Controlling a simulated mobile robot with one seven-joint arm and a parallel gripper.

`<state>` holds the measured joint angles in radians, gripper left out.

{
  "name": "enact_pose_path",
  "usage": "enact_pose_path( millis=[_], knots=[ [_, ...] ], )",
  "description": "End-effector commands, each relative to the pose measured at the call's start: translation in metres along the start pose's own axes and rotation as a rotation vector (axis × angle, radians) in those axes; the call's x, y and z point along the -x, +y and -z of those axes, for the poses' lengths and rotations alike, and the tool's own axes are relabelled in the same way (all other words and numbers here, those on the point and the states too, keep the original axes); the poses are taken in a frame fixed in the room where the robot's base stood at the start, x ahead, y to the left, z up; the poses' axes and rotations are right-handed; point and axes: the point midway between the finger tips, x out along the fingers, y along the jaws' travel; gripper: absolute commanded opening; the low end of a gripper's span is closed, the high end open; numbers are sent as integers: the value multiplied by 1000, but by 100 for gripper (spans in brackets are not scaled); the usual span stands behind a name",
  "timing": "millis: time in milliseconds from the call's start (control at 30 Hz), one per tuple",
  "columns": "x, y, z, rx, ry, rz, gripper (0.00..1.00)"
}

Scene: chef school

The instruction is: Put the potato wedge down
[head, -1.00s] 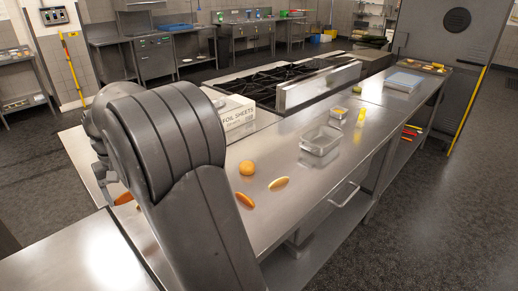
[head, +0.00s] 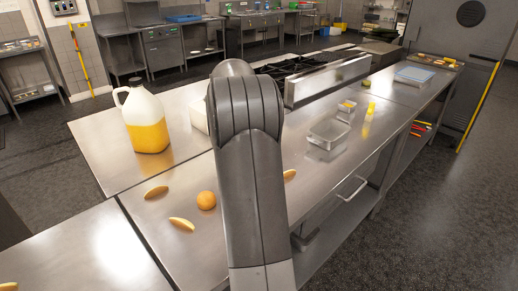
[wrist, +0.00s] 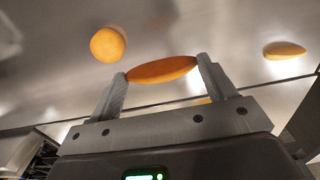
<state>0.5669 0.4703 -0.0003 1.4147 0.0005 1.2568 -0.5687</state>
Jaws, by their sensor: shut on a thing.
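In the wrist view my gripper (wrist: 163,69) is shut on an orange potato wedge (wrist: 162,70), its fingers pressing the wedge's two ends. In the head view my arm hides the gripper and the held wedge. Other wedges lie on the steel counter (head: 255,215): one at the left (head: 157,192), one nearer (head: 181,223), and one partly hidden by my arm (head: 290,174). Another wedge (head: 8,286) shows at the lower left edge. The wrist view also shows a loose wedge (wrist: 284,50) at the right. The gap between the held wedge and the counter is hard to judge.
A round orange item (head: 206,200) lies among the wedges, and also shows in the wrist view (wrist: 108,44). A jug of yellow liquid (head: 147,120) stands behind. The stove (head: 285,68) is beyond.

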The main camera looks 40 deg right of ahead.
Motion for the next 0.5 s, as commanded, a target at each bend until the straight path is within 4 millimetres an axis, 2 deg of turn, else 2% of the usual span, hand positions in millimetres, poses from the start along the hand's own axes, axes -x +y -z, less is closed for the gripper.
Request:
enact_pose_path(
  millis=[167,500],
  knots=[
    [-8,-9,11,3,-1,1,54],
    [-53,-56,70,3,-1,1,54]
  ],
)
